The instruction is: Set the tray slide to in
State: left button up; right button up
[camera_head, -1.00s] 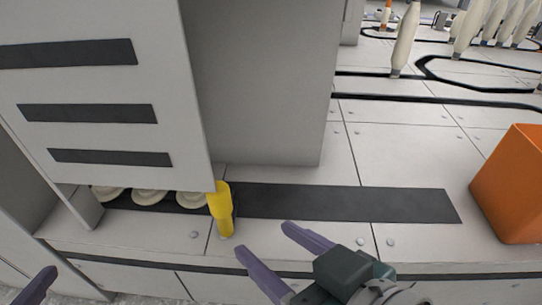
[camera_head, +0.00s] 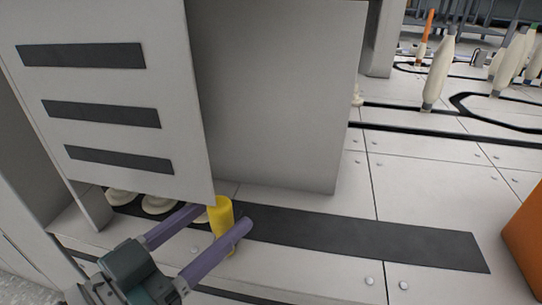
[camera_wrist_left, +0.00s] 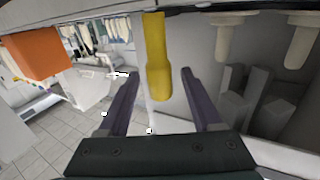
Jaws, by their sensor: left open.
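The tray slide's yellow handle (camera_head: 221,217) stands at the lower right corner of the grey slotted housing, at the near end of a dark strip (camera_head: 370,242). Pale round bobbin bases (camera_head: 158,204) show under the housing's front panel; the tray itself is mostly hidden. My left gripper (camera_head: 225,215) is open, with one purple finger on each side of the handle. In the left wrist view the handle (camera_wrist_left: 158,65) hangs between the spread fingers, with gaps on both sides. My right gripper is not in view.
The grey housing (camera_head: 275,95) rises just behind the handle. The dark strip runs clear to the right. An orange block (camera_head: 525,240) stands at the right edge. Several pale bobbins (camera_head: 438,72) stand farther back.

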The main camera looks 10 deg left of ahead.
pick_arm(q)
jog(key=b+x, duration=0.1)
jog(key=x, duration=0.3)
jog(key=shift+d, duration=0.1)
grip_shut()
dwell(0.4)
dwell(0.9)
